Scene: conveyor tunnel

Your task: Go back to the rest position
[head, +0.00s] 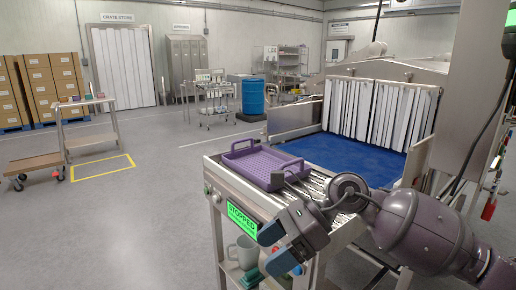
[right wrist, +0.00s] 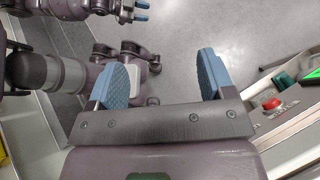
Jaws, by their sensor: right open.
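My right gripper (head: 274,248) is in front of the conveyor's near end in the head view, beside the green "STOPPED" display (head: 242,220). In the right wrist view the right gripper (right wrist: 163,82) has its two blue fingers wide apart, with nothing between them. The left arm is not in the head view. At the top of the right wrist view, what looks like my left gripper (right wrist: 141,11) shows small blue fingertips; its opening is too small to judge.
A purple tray (head: 262,165) sits on the roller conveyor, before the blue belt (head: 340,152) and strip curtain (head: 375,110). A red button (right wrist: 271,103) is at the wrist view's right.

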